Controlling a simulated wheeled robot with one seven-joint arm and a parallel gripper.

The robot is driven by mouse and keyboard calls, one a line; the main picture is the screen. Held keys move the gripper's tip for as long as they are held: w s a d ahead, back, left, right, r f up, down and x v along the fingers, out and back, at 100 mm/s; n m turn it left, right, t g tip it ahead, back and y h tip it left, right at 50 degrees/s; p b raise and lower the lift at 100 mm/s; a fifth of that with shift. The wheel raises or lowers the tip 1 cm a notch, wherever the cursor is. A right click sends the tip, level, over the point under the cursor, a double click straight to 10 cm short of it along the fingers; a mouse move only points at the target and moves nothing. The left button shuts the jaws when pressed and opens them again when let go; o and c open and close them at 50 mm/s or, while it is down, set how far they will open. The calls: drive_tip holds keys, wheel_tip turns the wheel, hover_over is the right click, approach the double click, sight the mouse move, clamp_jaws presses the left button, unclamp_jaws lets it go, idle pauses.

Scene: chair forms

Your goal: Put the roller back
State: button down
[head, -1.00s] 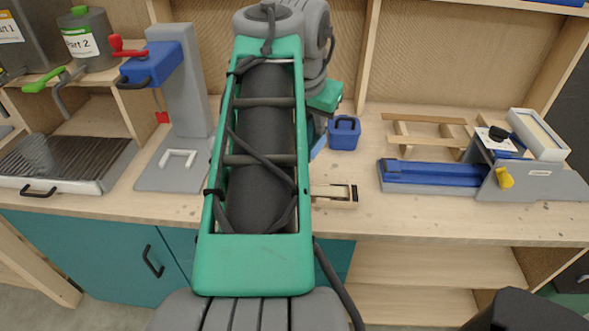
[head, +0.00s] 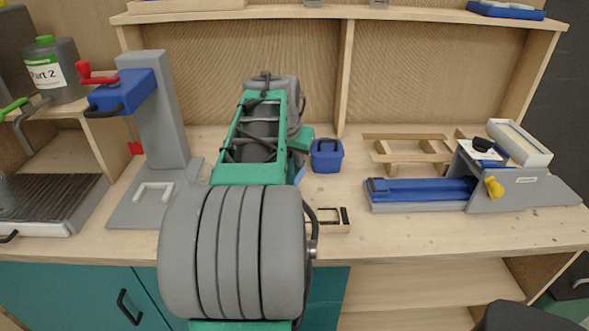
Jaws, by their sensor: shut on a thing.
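I cannot make out a roller for certain. A small wooden holder (head: 332,219) with dark upright parts lies on the bench, just right of my arm; its left side is hidden. A small light blue piece (head: 300,174) shows at the right edge of my arm, mostly covered, and I cannot tell what it is. My arm fills the middle of the head view and reaches over the bench. My gripper is hidden behind the arm, so its fingers and anything in them do not show.
A blue box with a dark handle (head: 327,156) stands behind the holder. A blue and grey device (head: 420,193) and wooden frame (head: 410,148) are at right. A grey press with a blue head (head: 166,112) stands at left. The front bench right of centre is clear.

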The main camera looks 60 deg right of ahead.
sight(295, 166)
drive_tip(key=x, duration=0.3)
drive_tip(key=shift+f, duration=0.45)
drive_tip(key=shift+a+f, duration=0.1)
drive_tip(key=shift+f, duration=0.3)
drive_tip(key=shift+f, duration=0.1)
drive_tip(key=shift+f, duration=0.15)
drive_tip(key=c, duration=1.4)
unclamp_jaws()
drive_tip(key=shift+o, duration=0.2)
